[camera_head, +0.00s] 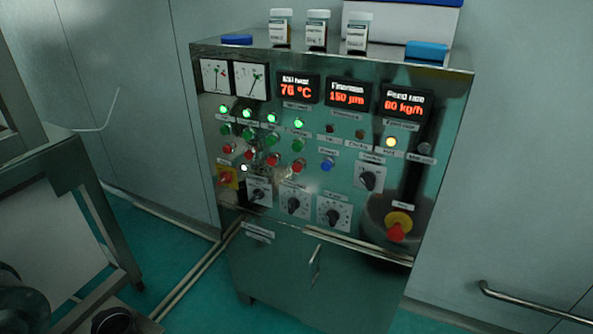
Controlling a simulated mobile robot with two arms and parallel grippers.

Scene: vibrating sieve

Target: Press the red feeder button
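A steel control cabinet (290,245) stands in the middle of the view, its panel facing me. A row of small red buttons crosses the left half of the panel: far left (228,148), second (248,155), third (272,159) and rightmost (298,166). Green buttons (272,138) sit in a row just above them, under lit green lamps (272,118). The labels are too small to read, so I cannot tell which red button is the feeder's. Neither of my grippers is in view, and nothing covers the red buttons.
A large red emergency-stop button (397,232) sits at the panel's lower right. A red-and-yellow switch (227,178) is at the left edge. Black knobs (293,205) lie below the buttons. Three jars (317,30) stand on top. A metal frame (80,170) is at left; a rail (530,303) at right.

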